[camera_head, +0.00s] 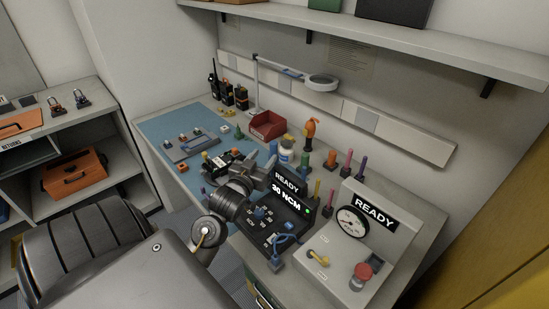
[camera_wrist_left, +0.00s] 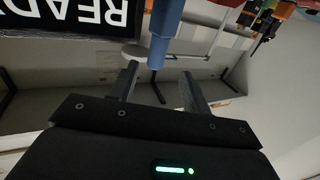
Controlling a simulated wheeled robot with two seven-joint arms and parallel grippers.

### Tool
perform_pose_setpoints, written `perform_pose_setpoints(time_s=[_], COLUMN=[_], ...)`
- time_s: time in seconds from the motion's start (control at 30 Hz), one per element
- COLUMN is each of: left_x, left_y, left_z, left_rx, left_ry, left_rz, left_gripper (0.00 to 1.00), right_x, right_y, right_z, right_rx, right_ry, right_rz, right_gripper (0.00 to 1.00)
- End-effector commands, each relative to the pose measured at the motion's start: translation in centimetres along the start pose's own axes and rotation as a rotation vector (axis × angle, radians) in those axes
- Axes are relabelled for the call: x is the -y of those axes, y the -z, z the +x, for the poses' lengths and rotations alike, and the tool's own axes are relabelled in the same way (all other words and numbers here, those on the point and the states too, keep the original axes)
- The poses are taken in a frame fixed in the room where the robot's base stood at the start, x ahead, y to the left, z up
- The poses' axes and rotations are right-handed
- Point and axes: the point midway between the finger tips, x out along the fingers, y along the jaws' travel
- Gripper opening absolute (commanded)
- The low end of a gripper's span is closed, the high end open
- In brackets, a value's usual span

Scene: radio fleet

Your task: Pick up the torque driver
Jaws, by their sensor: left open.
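Several upright tools with coloured handles stand around the testers: a blue one (camera_head: 304,159), a pink one (camera_head: 347,162) and a purple one (camera_head: 361,167). I cannot tell for sure which is the torque driver. In the left wrist view, my left gripper (camera_wrist_left: 158,88) is open. A blue handle (camera_wrist_left: 166,30) shows beyond and between its fingertips, with no clear contact. My right gripper is not in view.
The READY 30 NCM tester (camera_head: 285,205) and a gauge box (camera_head: 350,245) with a red button fill the right of the bench. The blue mat (camera_head: 165,125) has free room.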

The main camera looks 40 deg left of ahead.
Motion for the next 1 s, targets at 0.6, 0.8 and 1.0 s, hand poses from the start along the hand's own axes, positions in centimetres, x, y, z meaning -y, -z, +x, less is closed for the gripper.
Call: perform_pose_setpoints(time_s=[0.6,0.8,1.0], left_x=[-0.7,-0.7,-0.7], left_y=[-0.1,-0.3,-0.4], left_z=[5.8,7.1,7.0], left_rx=[0.001,0.001,0.001], left_ry=[-0.004,-0.004,-0.005], left_rz=[-0.001,0.0,0.0], left_gripper=[0.48,0.48,0.46], right_x=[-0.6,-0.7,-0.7], right_y=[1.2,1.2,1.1], right_z=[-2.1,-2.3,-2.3], right_rx=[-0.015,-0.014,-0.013], right_ry=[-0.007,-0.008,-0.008], right_rz=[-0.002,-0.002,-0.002], right_gripper=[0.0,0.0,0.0])
